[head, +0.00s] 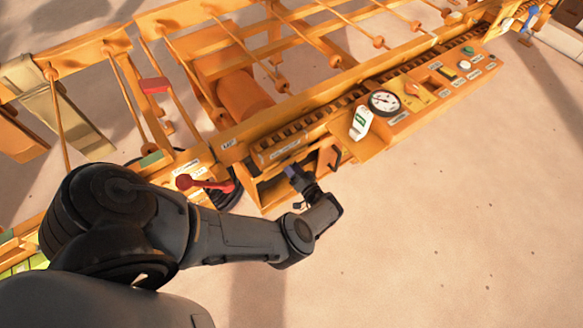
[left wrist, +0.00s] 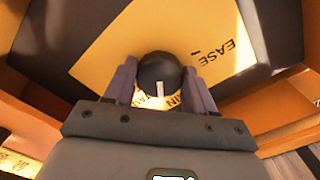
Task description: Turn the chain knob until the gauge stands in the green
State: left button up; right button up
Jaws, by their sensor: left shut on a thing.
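The chain knob (left wrist: 158,72) is a round black knob with a white pointer mark, on a yellow plate lettered "EASE" in the left wrist view. My left gripper (left wrist: 160,92) is shut on it, one finger on each side. In the head view, my left gripper (head: 294,173) reaches into the orange frame below the rack, and the knob is hidden. The gauge (head: 384,102) is a round white dial with a black rim on the orange panel. Its needle is too small to read against any green band. My right gripper is not in view.
A white and green tag (head: 361,122) stands beside the gauge. A red lever (head: 204,183) sits left of my left gripper, close to my arm. Orange rails and rods fill the back. The sandy floor (head: 450,230) at the front right is clear.

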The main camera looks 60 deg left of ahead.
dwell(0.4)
pick_arm(q)
jog(key=o, duration=1)
jog(key=shift+o, duration=0.2)
jog(key=shift+d, duration=0.1)
